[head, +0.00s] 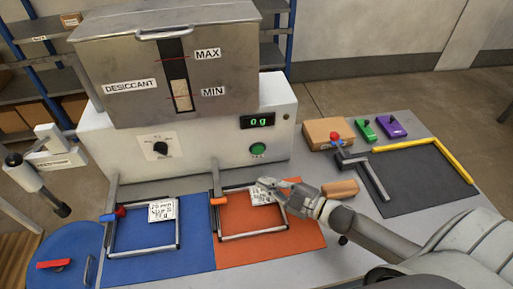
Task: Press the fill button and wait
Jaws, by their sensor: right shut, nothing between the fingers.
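The green fill button (258,149) is on the front panel of the white dispenser base (200,140), below a display (257,120) that reads 0 g. My right gripper (266,186) is shut and empty. It shows below the button in the picture, apart from it, over the metal frame (252,235) on the orange mat (290,246). It partly covers a white labelled packet (262,197) there. The steel desiccant hopper (130,62) above has MAX and MIN marks, with pale contents near MIN in its window. My left gripper is out of view.
A second frame (143,253) and packet (162,210) are on the blue mat (190,255). At right are a cardboard box (325,136), green and purple items, and a dark mat (420,185) with a yellow bar. A white device with a lever (38,186) stands at left.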

